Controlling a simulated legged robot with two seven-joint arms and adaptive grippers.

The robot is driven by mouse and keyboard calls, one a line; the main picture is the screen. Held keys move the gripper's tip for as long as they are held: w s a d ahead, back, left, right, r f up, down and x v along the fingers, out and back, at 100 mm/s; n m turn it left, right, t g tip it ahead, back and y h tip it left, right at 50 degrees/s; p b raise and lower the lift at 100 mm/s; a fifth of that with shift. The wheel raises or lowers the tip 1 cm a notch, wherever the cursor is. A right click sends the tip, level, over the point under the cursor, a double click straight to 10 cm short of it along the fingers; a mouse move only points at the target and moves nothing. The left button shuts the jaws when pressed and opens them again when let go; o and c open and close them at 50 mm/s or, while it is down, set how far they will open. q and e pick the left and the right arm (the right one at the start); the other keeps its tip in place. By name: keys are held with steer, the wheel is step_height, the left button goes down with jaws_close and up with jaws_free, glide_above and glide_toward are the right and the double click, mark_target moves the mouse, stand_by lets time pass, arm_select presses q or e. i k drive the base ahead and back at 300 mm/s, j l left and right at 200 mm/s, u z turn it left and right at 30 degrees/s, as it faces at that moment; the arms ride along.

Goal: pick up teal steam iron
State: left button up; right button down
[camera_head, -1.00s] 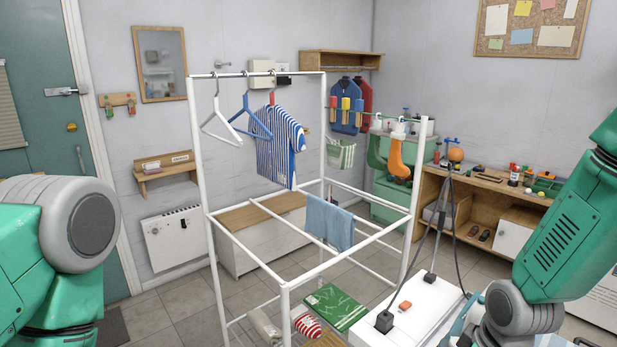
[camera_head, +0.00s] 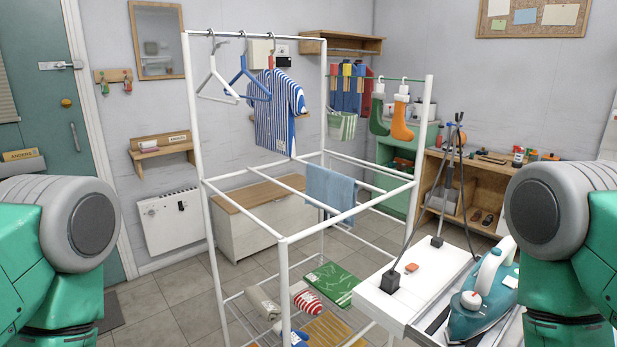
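The teal steam iron (camera_head: 483,301) shows at the lower right of the head view. It has a white handle and a teal body, and it rests on a metal-edged surface beside a white box (camera_head: 418,284). My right arm stands just right of the iron and covers a little of what lies behind it. My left arm is at the left edge. Neither gripper shows in the view.
A white drying rack (camera_head: 282,265) with hangers, a striped shirt (camera_head: 275,115) and a blue towel (camera_head: 331,190) fills the middle. Black cables rise from the white box. A wooden shelf unit (camera_head: 469,185) stands behind at the right.

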mark_target(464, 325)
steer(key=z, duration=1.05)
